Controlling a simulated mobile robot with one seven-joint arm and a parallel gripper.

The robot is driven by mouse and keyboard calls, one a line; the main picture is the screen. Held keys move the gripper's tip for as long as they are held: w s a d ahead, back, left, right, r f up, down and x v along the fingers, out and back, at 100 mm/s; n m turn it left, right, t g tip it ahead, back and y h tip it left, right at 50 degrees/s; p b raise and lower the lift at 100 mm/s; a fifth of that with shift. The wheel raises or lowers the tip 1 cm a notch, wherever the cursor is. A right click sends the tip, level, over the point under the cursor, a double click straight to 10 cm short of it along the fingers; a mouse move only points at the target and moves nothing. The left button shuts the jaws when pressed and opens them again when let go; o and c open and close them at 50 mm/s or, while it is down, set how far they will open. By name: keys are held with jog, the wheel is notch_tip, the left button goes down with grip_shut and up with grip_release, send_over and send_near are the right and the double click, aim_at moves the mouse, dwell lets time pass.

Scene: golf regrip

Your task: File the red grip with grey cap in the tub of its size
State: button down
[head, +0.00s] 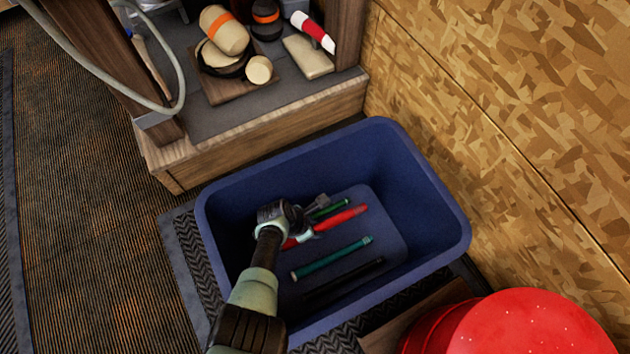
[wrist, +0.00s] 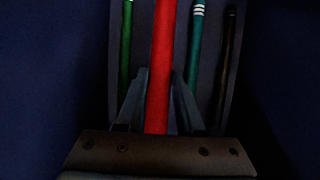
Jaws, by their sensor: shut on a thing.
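The red grip (head: 342,217) is inside the large blue tub (head: 440,200), low near its floor. My gripper (head: 308,226) reaches down into the tub and is shut around the grip. In the wrist view the red grip (wrist: 161,50) runs lengthwise between the two fingers of my gripper (wrist: 160,88). I cannot make out its grey cap in either view. Whether the grip touches the tub floor is not clear.
In the tub lie a green grip (head: 330,209), a teal grip (head: 332,258) and a black grip (head: 345,280). A wooden shelf unit (head: 250,128) stands behind, a chipboard wall (head: 500,120) at right, and a red round object (head: 530,325) at lower right.

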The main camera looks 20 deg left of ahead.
aim_at(323, 225)
jog(key=shift+r+p, duration=2.25)
jog(key=shift+r, duration=0.1)
jog(key=shift+w+r, duration=0.1)
